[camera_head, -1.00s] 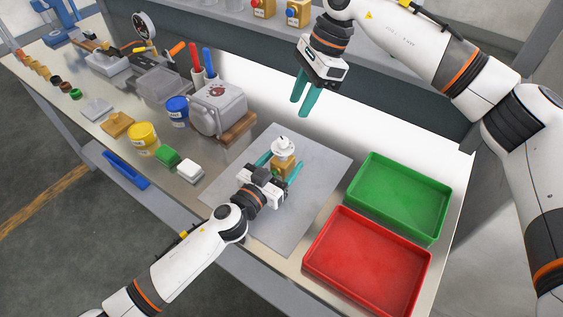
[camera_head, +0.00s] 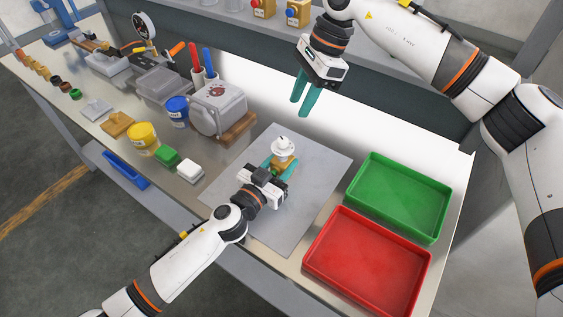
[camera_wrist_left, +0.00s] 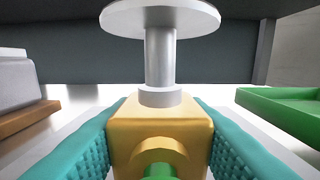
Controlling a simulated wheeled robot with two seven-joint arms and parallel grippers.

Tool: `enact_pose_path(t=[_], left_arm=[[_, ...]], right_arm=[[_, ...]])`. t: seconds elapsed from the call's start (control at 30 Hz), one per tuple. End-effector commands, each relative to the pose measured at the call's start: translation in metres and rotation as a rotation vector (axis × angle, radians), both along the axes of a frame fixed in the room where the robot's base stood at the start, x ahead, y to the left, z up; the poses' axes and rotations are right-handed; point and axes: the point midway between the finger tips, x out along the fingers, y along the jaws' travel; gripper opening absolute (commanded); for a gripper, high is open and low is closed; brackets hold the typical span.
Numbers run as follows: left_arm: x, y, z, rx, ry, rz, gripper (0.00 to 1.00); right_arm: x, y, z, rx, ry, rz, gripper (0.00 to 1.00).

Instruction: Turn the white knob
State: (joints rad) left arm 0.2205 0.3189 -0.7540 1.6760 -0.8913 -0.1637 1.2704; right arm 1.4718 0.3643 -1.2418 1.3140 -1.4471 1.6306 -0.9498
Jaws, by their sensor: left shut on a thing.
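The white knob (camera_head: 282,144) sits on top of a yellow-orange block (camera_head: 279,161) on the grey mat (camera_head: 318,158). In the left wrist view the knob (camera_wrist_left: 160,18) is a wide disc on a grey stem, above the yellow block (camera_wrist_left: 160,120), which has a round collar and a green part at its front. My left gripper (camera_head: 277,170) is shut on the block, with one teal finger against each side. My right gripper (camera_head: 300,106) hangs above and behind the mat, its two teal fingers a little apart, empty and away from the knob.
A green tray (camera_head: 436,236) and a red tray (camera_head: 312,270) stand right of the mat. A grey boxy device (camera_head: 218,108) on a wooden base, a blue tub (camera_head: 178,110), a yellow tub (camera_head: 143,138) and small blocks stand to the left. The mat around the block is clear.

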Motion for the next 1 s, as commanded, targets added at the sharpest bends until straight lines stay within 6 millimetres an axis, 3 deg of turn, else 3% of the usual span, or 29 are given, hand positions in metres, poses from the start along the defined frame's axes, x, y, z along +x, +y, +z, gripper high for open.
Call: enact_pose_path(t=[0.4, 0.47, 0.57, 0.77, 1.0], left_arm=[[0.0, 0.0, 0.0, 0.001, 0.001, 0.0, 0.02], [0.0, 0.0, 0.0, 0.001, 0.001, 0.0, 0.02], [0.0, 0.0, 0.0, 0.001, 0.001, 0.0, 0.02], [0.0, 0.0, 0.0, 0.001, 0.001, 0.0, 0.02], [0.0, 0.0, 0.0, 0.001, 0.001, 0.0, 0.02]], right_arm=[[0.0, 0.0, 0.0, 0.0, 0.0, 0.0, 0.36], [0.0, 0.0, 0.0, 0.0, 0.002, -0.002, 0.43], [-0.002, 0.0, -0.003, -0.001, 0.033, -0.031, 0.43], [-0.019, 0.0, -0.021, -0.024, 0.267, -0.257, 0.43], [-0.048, -0.001, -0.044, -0.156, 0.716, -0.677, 0.43]])
